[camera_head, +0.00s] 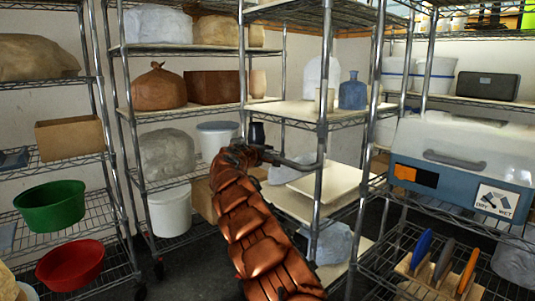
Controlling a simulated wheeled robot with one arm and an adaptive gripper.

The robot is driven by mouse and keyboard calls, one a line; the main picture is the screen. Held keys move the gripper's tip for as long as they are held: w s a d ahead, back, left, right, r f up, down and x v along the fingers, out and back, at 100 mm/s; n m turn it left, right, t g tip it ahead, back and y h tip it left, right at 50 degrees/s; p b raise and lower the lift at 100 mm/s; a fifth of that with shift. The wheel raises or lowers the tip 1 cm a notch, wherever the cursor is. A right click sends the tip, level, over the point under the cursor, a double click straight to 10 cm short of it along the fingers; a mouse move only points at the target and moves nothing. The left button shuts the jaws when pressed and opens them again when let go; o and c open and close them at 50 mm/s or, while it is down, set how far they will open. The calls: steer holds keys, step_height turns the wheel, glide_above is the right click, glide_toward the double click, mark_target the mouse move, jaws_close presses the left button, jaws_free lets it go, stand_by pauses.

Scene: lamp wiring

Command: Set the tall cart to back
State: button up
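Several tall wire shelf units stand close together, and I cannot tell for certain which is the tall cart. One unit near the middle has chrome posts (324,130) and pale shelf boards, right beside my gripper. Another, left of it, has chrome posts (123,120) and a caster at its foot. My copper-coloured arm reaches up from the bottom middle. My gripper (262,156) is at its far end, dark and small, in front of the middle unit. A bent grey bar runs from it toward a post. Its fingers are not clear, nor whether they touch the post.
A green bowl (50,205) and a red bowl (70,263) sit on the left rack. A blue-grey case (465,160) and a rack of coloured discs (440,268) are at right. Dark floor shows between the units at lower left, in a narrow gap.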

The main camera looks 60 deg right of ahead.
steer(key=shift+r, duration=0.1)
steer(key=c, duration=0.3)
steer(key=shift+r, duration=0.1)
jaws_close()
steer(key=shift+d+r, duration=0.1)
steer(key=shift+r, duration=0.1)
steer(key=shift+o, duration=2.2)
jaws_free()
steer(key=o, duration=0.5)
steer(key=shift+f, duration=0.2)
steer(key=shift+a, duration=0.2)
steer(key=shift+v, duration=5.9)
steer(key=shift+f, duration=0.1)
